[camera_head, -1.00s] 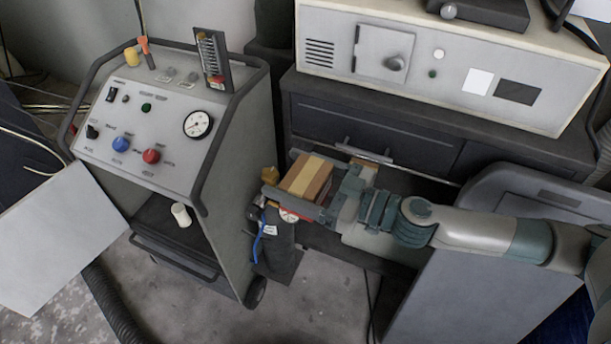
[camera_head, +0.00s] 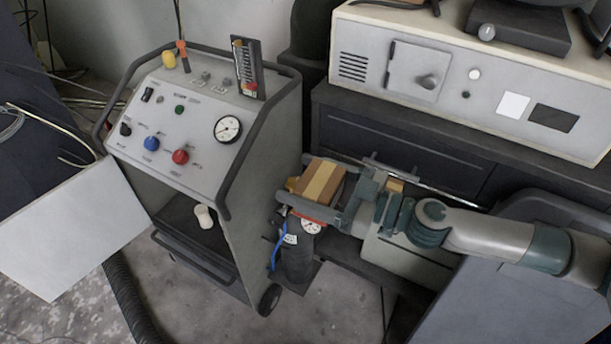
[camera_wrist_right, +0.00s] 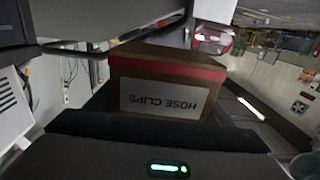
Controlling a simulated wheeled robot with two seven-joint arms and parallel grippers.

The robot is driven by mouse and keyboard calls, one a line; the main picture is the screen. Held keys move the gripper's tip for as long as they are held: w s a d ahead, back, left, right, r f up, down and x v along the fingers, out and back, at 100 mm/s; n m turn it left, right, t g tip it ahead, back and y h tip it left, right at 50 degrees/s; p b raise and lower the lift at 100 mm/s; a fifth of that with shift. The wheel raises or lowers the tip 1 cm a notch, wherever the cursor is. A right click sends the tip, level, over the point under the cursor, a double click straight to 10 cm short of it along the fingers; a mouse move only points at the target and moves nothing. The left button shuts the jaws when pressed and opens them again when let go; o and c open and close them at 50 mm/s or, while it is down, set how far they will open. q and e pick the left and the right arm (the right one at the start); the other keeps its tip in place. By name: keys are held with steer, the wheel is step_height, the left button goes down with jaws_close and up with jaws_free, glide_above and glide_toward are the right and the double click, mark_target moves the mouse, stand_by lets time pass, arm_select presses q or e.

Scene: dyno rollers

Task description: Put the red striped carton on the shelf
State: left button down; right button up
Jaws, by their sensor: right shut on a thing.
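My right gripper (camera_head: 322,187) is shut on a brown carton (camera_head: 322,181) with a tan tape band on top. In the right wrist view the carton (camera_wrist_right: 170,87) shows a red stripe and an upside-down "HOSE CLIPS" label. The carton is held in the air to the right of the grey cart, in front of the dark drawer cabinet. A dark shelf (camera_head: 177,223) lies inside the cart below its control panel, with a white cup (camera_head: 204,217) on it. My left gripper is out of view.
A black cylinder with a gauge (camera_head: 298,245) stands below the carton, right of the cart. The cart's side wall (camera_head: 258,190) and handrail stand between carton and shelf. A white panel (camera_head: 75,235) is at the cart's left front.

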steer(key=shift+a+r+m+t+h, duration=0.1)
steer(key=shift+r+m+t+h, duration=0.25)
steer(key=shift+r+t, duration=0.2)
steer(key=shift+w+r+m+t, duration=0.1)
steer(key=shift+r+m+t, duration=0.1)
steer(key=shift+m+t, duration=0.05)
step_height(320, 180, up, 10)
steer(key=w+a+m+t+h, duration=0.2)
steer(key=m+t+h, duration=0.6)
steer(key=m+h, duration=0.3)
steer(key=shift+r+h, duration=0.15)
steer(key=shift+h, duration=1.9)
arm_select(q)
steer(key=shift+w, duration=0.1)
arm_select(e)
steer(key=shift+w+d, duration=0.1)
